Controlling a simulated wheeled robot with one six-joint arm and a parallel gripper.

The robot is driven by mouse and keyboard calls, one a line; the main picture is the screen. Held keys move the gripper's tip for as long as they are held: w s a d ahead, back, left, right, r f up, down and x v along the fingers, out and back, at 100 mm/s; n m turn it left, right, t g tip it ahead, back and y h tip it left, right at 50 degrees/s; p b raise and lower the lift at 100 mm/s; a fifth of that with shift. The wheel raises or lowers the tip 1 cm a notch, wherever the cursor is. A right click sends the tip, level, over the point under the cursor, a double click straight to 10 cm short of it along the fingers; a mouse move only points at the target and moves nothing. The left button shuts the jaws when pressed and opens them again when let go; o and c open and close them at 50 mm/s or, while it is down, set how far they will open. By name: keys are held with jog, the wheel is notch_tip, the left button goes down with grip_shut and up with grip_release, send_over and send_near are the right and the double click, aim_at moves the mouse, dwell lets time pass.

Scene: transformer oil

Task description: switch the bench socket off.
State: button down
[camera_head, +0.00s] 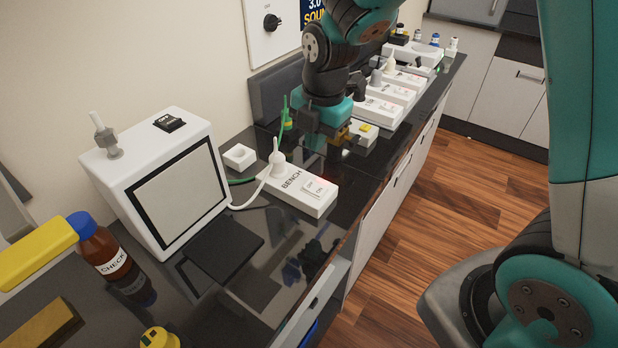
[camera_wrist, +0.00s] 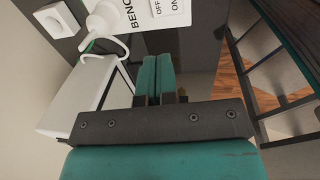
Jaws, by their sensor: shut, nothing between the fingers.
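The bench socket (camera_head: 290,190) is a white strip marked BENCH, lying on the dark bench top. Its rocker switch (camera_head: 318,188), marked OFF and ON, is at the right end. A white plug (camera_head: 277,160) stands in its left end. In the wrist view the socket (camera_wrist: 145,20) is at the top, partly cut off, with the switch (camera_wrist: 168,6) at the edge. My gripper (camera_head: 328,148) is above the bench, behind the socket and apart from it. In the wrist view its teal fingers (camera_wrist: 157,62) are together and empty. I cannot tell which way the rocker is pressed.
A white box-shaped device (camera_head: 170,180) stands left of the socket, joined by a white cord. A small white block (camera_head: 239,157) and a green cord lie behind. More white socket strips (camera_head: 380,108) are farther back. A brown CHECK bottle (camera_head: 105,250) is at the left.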

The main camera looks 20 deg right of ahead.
aim_at(309, 187)
jog(key=f, duration=0.4)
jog(key=f+p, duration=0.1)
jog(key=f, duration=0.2)
jog(key=w+f+p, duration=0.1)
jog(key=f, duration=0.3)
jog(key=shift+w+a+f, duration=0.1)
jog(key=shift+a+f, duration=0.2)
jog(key=shift+a, duration=0.1)
jog(key=shift+d, duration=0.1)
